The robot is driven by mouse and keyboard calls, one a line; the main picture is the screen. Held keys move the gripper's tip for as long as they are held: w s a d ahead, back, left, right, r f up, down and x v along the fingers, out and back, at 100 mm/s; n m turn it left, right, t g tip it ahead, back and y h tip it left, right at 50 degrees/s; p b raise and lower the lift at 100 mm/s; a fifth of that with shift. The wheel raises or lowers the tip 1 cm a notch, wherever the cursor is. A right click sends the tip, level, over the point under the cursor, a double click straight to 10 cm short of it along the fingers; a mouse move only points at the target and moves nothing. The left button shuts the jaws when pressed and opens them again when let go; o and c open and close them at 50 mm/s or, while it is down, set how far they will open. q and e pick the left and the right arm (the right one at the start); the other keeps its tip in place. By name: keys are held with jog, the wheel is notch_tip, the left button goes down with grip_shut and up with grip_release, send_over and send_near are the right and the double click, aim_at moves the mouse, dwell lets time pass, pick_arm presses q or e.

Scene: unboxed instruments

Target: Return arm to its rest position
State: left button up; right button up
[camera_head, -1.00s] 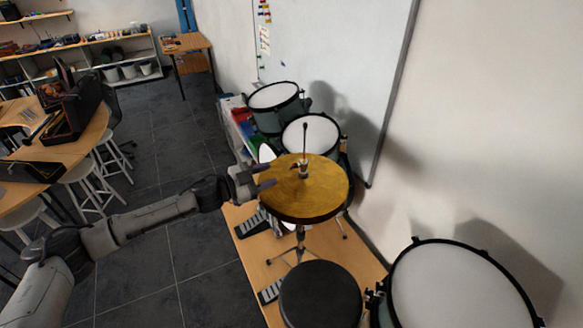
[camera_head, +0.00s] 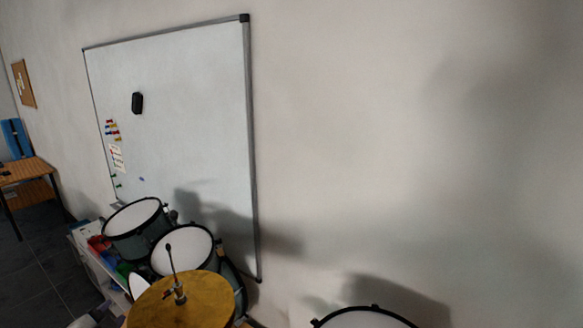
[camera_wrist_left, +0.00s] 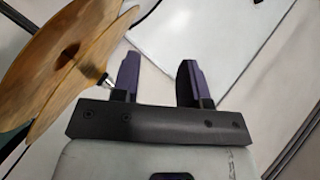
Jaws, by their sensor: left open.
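My left gripper (camera_wrist_left: 158,78) is open in the left wrist view, with its two dark fingers apart and nothing between them. In the head view only a small part of it (camera_head: 102,314) shows at the bottom edge, left of the brass cymbal (camera_head: 185,306). The cymbal also fills the upper left of the wrist view (camera_wrist_left: 48,84), close beside the left finger. I cannot tell whether they touch. Most of my left arm is out of the head view. My right gripper is in neither view.
Two drums (camera_head: 137,222) (camera_head: 182,252) stand behind the cymbal, near the wall. A third drum (camera_head: 362,320) shows at the bottom edge. A whiteboard (camera_head: 180,110) hangs above. A wooden table (camera_head: 25,170) stands far left.

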pick_arm(q)
jog(key=s+d+f+n+g, duration=0.2)
jog(key=s+d+f+g, duration=0.1)
jog(key=s+d, duration=0.6)
jog(key=s+d+f+n+g, duration=0.2)
jog(key=s+d+f, duration=0.2)
jog(key=s+d, duration=0.55)
jog(key=s+d+f+n+g+h, duration=0.1)
jog(key=s+d+f+g, duration=0.2)
jog(key=s+f, duration=0.4)
jog(key=s+d+f+n+g+h, duration=0.2)
jog(key=s+f, duration=0.5)
jog(key=s, duration=0.6)
jog(key=shift+d+f+g, duration=0.25)
jog(key=shift+d+g, duration=0.45)
jog(key=shift+d, duration=0.2)
jog(key=shift+c, duration=0.4)
